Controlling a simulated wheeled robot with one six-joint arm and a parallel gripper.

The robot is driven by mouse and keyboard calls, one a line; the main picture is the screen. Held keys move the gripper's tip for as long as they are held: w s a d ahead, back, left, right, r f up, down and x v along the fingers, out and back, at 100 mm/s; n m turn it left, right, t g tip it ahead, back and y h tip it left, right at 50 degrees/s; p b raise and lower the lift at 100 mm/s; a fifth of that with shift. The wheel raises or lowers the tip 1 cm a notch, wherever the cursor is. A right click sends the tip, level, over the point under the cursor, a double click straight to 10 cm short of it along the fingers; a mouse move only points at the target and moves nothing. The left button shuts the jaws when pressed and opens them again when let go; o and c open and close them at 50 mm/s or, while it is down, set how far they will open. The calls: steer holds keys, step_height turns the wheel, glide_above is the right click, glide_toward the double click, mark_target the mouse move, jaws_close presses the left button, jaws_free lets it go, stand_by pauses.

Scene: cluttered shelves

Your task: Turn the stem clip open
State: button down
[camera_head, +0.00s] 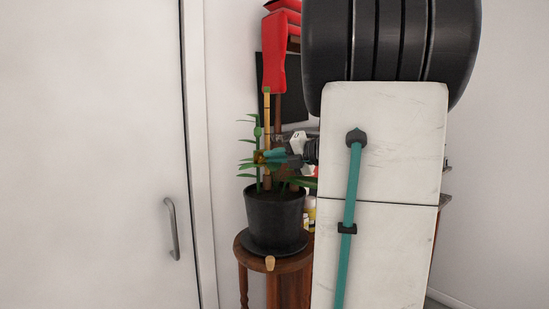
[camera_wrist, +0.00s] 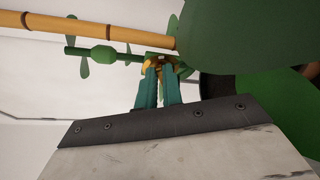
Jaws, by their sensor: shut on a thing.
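A yellow-brown stem clip (camera_head: 258,157) sits at the green stem (camera_head: 257,137) of a potted plant, beside an upright bamboo stake (camera_head: 267,111). My gripper (camera_head: 268,156) reaches in from the right, its teal fingers shut on the clip. In the wrist view the clip (camera_wrist: 152,65) shows at the tips of my fingers (camera_wrist: 160,70), partly hidden by them. The stem (camera_wrist: 100,54) and the stake (camera_wrist: 85,27) run off to the left there. I cannot tell how far the clip is turned.
The plant stands in a black pot (camera_head: 275,218) on a round wooden stool (camera_head: 287,263). Large leaves (camera_wrist: 225,35) crowd my gripper on the right in the wrist view. A red object (camera_head: 281,50) is behind, above the plant. A white door (camera_head: 95,150) with a handle (camera_head: 171,228) is left.

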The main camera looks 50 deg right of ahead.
steer(key=n+h, duration=0.1)
steer(key=n, duration=0.1)
steer(key=a+r+n+g+h, duration=0.1)
steer(key=n+h, duration=0.1)
steer(key=n, duration=0.1)
steer(key=n+g+h, duration=0.1)
steer(key=n, duration=0.2)
steer(key=shift+w+a+r+h, duration=0.15)
steer(key=shift+w+a+h, duration=0.05)
steer(key=shift+a+h, duration=0.15)
stand_by(0.5)
steer(key=c, duration=1.5)
jaws_free()
steer(key=shift+c, duration=0.2)
steer(key=v, duration=0.7)
steer(key=shift+s+a+r, duration=0.1)
steer(key=shift+s+r, duration=0.2)
